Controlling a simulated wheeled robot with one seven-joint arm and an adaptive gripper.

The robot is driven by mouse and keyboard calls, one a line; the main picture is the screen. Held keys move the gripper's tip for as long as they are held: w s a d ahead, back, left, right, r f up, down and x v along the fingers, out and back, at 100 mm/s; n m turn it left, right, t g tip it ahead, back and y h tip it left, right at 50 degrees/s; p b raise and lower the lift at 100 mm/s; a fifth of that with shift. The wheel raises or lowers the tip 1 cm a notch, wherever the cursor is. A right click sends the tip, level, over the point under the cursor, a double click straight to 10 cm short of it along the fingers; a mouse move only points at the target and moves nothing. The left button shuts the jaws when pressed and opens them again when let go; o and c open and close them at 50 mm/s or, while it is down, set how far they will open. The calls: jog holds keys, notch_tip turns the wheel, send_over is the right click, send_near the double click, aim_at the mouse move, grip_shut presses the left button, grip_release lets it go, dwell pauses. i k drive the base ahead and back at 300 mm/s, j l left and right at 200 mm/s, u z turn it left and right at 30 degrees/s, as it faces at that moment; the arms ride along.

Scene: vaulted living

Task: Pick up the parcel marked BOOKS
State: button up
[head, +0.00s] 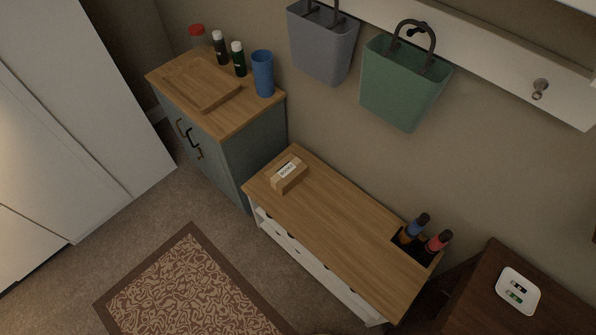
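The parcel (290,174) is a small brown box with a white label on top that appears to read BOOKS. It lies near the left end of the wooden top of a low white bench (335,228). Nothing touches or covers it. My gripper does not show in the head view.
A blue-grey cabinet (255,146) left of the bench holds a wooden board, bottles and a blue cup (262,74). Two bottles (426,234) stand at the bench's right end. Grey and green bins (404,85) hang above. A patterned rug (185,290) lies in front.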

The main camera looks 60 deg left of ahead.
aim_at(289, 170)
jog(key=u, duration=2.35)
jog(key=z, duration=0.9)
jog(key=i+j+z, duration=0.15)
jog(key=j+z, duration=0.3)
jog(key=j, duration=0.25)
jog(key=j+z, duration=0.45)
jog(key=j, duration=0.3)
jog(key=k+j+z, duration=0.1)
jog(key=j+z, duration=0.35)
jog(key=j, duration=0.3)
jog(key=k+j, duration=0.1)
jog(key=j, duration=0.35)
jog(key=k+j, duration=0.1)
jog(key=j, duration=0.4)
jog(key=j+z, duration=0.1)
jog(key=j, duration=0.35)
jog(key=k+j, duration=0.15)
jog(key=j, duration=0.3)
jog(key=k+j, duration=0.15)
jog(key=j, duration=0.35)
